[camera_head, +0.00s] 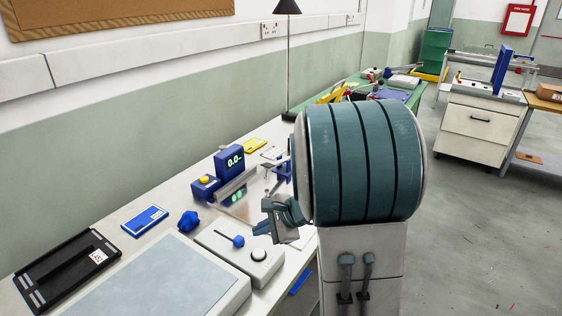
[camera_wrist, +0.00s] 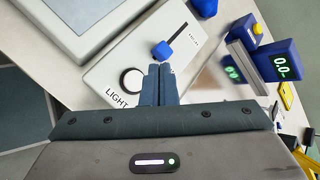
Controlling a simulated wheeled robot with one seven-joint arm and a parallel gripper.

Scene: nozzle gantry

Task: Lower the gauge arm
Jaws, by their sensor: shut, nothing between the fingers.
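A blue gauge display (camera_head: 229,163) with green digits stands at the back of the bench; it also shows in the wrist view (camera_wrist: 278,62). A grey bar (camera_head: 237,184) runs in front of it, over a shiny plate. I cannot tell for sure which part is the gauge arm. A pale control box (camera_head: 210,241) carries a lever with a blue knob (camera_wrist: 162,50) and a round white button (camera_wrist: 131,81) marked LIGHT. My gripper (camera_wrist: 160,70) is shut and empty, its tips just short of the blue knob in the wrist view; contact cannot be told.
A blue box with a yellow button (camera_head: 206,184) stands left of the display. A loose blue knob-shaped part (camera_head: 188,220), a blue card (camera_head: 145,220) and a black tray (camera_head: 66,268) lie to the left. A large grey panel (camera_head: 160,285) fills the front. A lamp (camera_head: 288,60) rises behind.

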